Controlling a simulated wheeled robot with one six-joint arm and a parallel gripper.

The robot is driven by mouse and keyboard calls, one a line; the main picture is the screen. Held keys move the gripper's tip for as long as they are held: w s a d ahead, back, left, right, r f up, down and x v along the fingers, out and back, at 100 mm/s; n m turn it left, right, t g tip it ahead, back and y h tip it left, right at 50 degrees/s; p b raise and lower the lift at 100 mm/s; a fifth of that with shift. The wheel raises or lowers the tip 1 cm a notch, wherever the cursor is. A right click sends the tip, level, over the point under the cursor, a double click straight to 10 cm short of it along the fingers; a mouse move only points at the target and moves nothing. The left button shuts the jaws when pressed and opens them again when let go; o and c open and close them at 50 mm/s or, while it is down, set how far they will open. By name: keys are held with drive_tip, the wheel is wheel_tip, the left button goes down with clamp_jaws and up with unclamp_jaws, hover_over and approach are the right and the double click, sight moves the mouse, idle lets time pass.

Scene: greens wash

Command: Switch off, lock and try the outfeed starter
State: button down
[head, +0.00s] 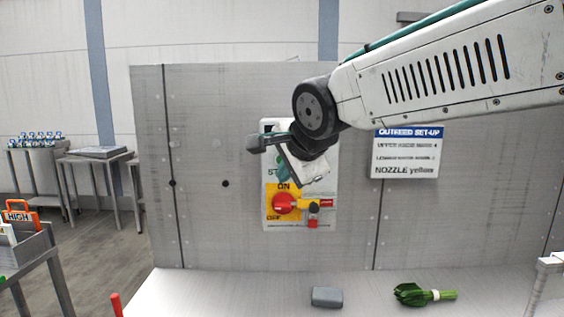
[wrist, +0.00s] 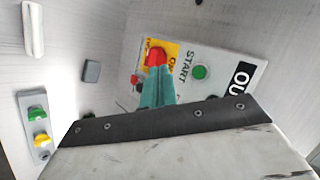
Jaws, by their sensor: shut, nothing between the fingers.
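The outfeed starter panel (head: 271,222) is a pale plate on the grey upright board. It bears a red rotary knob (head: 284,204) on a yellow ON/OFF plate; the knob's exact setting is unclear. The knob also shows in the wrist view (wrist: 155,57). Right of the knob is a yellow piece (head: 305,203), with a small red, dark-topped piece (head: 313,222), possibly a padlock, below it. A green START button (wrist: 201,72) shows in the wrist view. My gripper (wrist: 157,75) has teal fingers, shut and empty, in front of the panel. In the head view it hides the panel's upper part.
An OUTFEED SET-UP sign (head: 407,153) hangs right of the panel. A grey block (head: 327,297) and a bundle of greens (head: 425,295) lie on the pale counter (head: 240,290) below. Side tables (head: 95,153) stand at left. The board left of the panel is clear.

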drive_tip(key=shift+w+a+r, duration=0.1)
drive_tip(key=shift+w, duration=0.05)
drive_tip(key=w, duration=0.8)
drive_tip(key=shift+w, duration=0.3)
drive_tip(key=shift+w, duration=0.1)
idle(2.0)
drive_tip(key=shift+w, duration=0.3)
drive_tip(key=shift+w+d, duration=0.2)
drive_tip(key=shift+w, duration=0.25)
idle(0.7)
drive_tip(key=shift+s, duration=0.85)
drive_tip(key=shift+s+a, duration=0.15)
drive_tip(key=shift+s, duration=2.35)
